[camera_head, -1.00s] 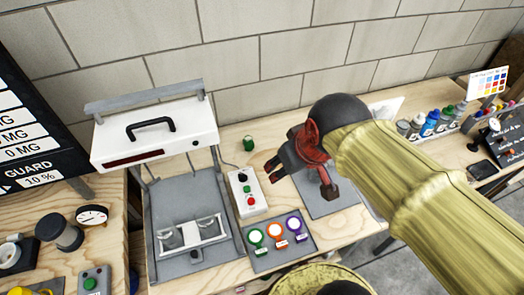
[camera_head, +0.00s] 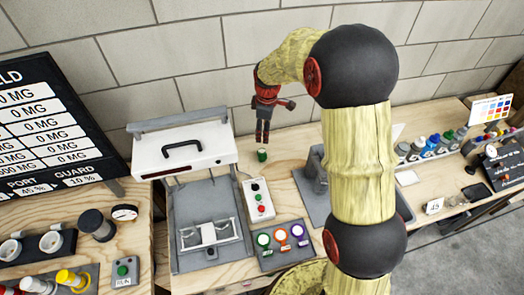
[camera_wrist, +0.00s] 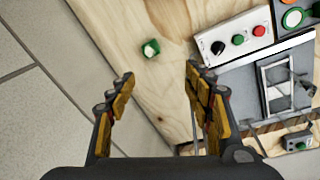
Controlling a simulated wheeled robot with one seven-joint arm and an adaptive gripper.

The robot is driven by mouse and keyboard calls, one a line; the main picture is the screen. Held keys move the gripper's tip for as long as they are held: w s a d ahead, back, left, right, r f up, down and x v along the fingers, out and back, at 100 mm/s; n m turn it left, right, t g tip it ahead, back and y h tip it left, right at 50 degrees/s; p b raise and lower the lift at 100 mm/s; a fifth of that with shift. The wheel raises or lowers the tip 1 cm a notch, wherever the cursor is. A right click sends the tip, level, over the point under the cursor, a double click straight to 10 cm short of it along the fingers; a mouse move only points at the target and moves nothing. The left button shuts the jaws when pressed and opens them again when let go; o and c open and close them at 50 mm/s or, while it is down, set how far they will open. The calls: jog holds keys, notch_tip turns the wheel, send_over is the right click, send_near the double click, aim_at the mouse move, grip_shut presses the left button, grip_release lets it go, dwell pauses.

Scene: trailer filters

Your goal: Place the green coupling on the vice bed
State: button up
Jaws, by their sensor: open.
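The small green coupling (camera_head: 262,155) stands on the wooden bench near the back wall. It also shows in the wrist view (camera_wrist: 151,48), just beyond the fingertips and roughly between their lines. My gripper (camera_head: 262,139) hangs fingers-down above the coupling in the head view; its fingers (camera_wrist: 158,76) are spread and empty in the wrist view. A grey block on a grey plate (camera_head: 312,180), probably the vice with its bed, is right of the coupling. My arm partly hides it, and I cannot make out the bed clearly.
A white-topped grey press (camera_head: 185,150) stands left of the coupling. A button box (camera_head: 257,199) and a plate of coloured discs (camera_head: 282,245) lie in front. Several bottles (camera_head: 432,142) stand at the right. Bare bench surrounds the coupling.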

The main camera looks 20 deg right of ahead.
aim_at(262, 151)
jog(key=w+f+n+p, duration=0.1)
jog(key=f, duration=0.3)
jog(key=w+f+n+g+p, duration=0.1)
jog(key=w+f+n+p, duration=0.1)
jog(key=f, duration=0.3)
jog(key=w+f+n+p, duration=0.1)
jog(key=f+p, duration=0.1)
jog(key=f, duration=0.3)
jog(key=shift+w+a+n+g, duration=0.15)
jog(key=shift+w+n+g, duration=0.15)
jog(key=shift+w+n, duration=0.1)
notch_tip(262, 151, down, 3)
jog(key=shift+f, duration=0.2)
jog(key=f, duration=0.3)
jog(key=d+f, duration=0.1)
jog(key=shift+w+f+p, duration=0.3)
jog(key=shift+w+p, duration=0.05)
jog(key=shift+w, duration=0.05)
jog(key=shift+f, duration=0.5)
jog(key=shift+c, duration=0.3)
jog(key=c, duration=1.3)
